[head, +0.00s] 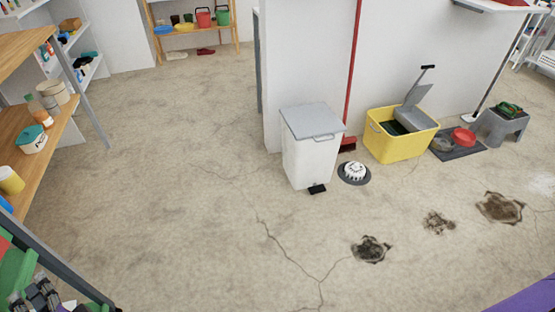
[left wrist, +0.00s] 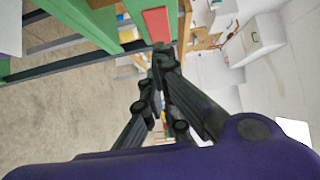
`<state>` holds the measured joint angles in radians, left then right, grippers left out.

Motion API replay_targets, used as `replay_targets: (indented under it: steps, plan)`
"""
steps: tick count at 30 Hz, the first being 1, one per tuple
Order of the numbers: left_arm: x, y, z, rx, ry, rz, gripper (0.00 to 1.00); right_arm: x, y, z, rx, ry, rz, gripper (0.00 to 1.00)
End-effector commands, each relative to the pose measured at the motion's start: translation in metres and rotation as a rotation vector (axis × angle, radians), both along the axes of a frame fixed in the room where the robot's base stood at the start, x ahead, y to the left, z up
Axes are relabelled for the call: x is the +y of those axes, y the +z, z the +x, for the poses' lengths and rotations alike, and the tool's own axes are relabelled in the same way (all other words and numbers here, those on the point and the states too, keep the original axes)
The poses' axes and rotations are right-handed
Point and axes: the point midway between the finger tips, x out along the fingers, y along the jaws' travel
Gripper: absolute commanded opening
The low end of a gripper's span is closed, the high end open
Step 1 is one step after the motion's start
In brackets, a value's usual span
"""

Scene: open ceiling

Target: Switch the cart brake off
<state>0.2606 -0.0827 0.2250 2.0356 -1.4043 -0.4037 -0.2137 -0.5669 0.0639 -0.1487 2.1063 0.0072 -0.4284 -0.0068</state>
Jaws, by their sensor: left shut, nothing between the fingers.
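Part of a green frame with a red patch, which looks like the cart, shows at the bottom left of the head view; its green surface (head: 14,272) is cut off by the picture edge. In the left wrist view the green frame (left wrist: 108,40) carries a flat red plate (left wrist: 157,24). My left gripper (head: 38,297) is at the bottom left corner beside the green part. In the left wrist view its fingertips (left wrist: 160,50) are together and empty, near the plate's lower end; I cannot tell if they touch. No brake is clearly recognisable. My right gripper is out of view.
Wooden shelving (head: 55,125) with jars stands at the left. A white pedal bin (head: 310,160), a yellow mop bucket (head: 396,148) and a grey step stool (head: 499,128) stand along the wall. The cracked floor (head: 200,190) in the middle is clear.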

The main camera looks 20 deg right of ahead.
Motion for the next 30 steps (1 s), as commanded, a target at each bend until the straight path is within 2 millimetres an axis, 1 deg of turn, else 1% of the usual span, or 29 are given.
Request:
replay_targets:
  steps: [1,3,9,21,26,29,30]
  plan:
    - [-0.004,-0.002,-0.009,0.002,0.002,-0.001,0.0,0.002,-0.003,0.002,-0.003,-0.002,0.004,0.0]
    - [-0.009,-0.002,-0.016,0.001,0.0,-0.002,0.0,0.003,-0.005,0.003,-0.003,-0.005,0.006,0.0]
    - [-0.015,0.0,-0.026,-0.001,0.0,0.001,0.0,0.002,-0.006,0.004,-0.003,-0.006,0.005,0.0]
    - [-0.015,0.001,-0.026,-0.001,0.0,0.001,0.0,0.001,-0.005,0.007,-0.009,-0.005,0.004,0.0]
    - [-0.015,0.001,-0.026,-0.001,0.0,0.0,0.0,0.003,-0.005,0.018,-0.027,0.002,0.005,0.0]
    - [-0.015,-0.002,-0.026,-0.016,-0.001,-0.048,0.0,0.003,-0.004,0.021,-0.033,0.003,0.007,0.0]
    - [-0.016,-0.006,-0.025,-0.027,-0.003,-0.092,0.0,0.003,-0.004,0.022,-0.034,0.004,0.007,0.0]
